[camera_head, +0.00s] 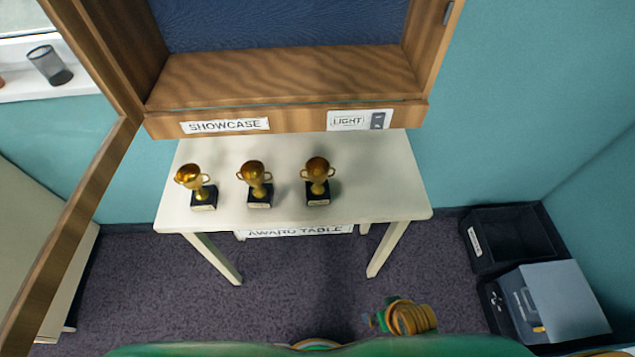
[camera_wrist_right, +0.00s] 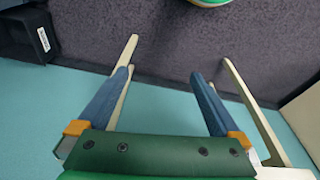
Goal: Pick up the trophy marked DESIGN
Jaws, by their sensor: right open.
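Three gold cup trophies on black bases stand upright in a row on the white award table (camera_head: 385,205): a left trophy (camera_head: 194,186), a middle trophy (camera_head: 256,183) and a right trophy (camera_head: 317,181). Each base has a small front label, too small to read, so I cannot tell which is DESIGN. My right gripper (camera_wrist_right: 160,75) shows in the right wrist view, its two blue fingers apart with nothing between them. It is away from the trophies, which are not in that view. My left gripper is not in view.
Above the table's back edge is an empty wooden showcase (camera_head: 285,78), its door (camera_head: 70,225) swung open at the left. A light switch plate (camera_head: 360,120) is on its front. Black bins (camera_head: 510,235) stand on the floor at right. The table's right side is clear.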

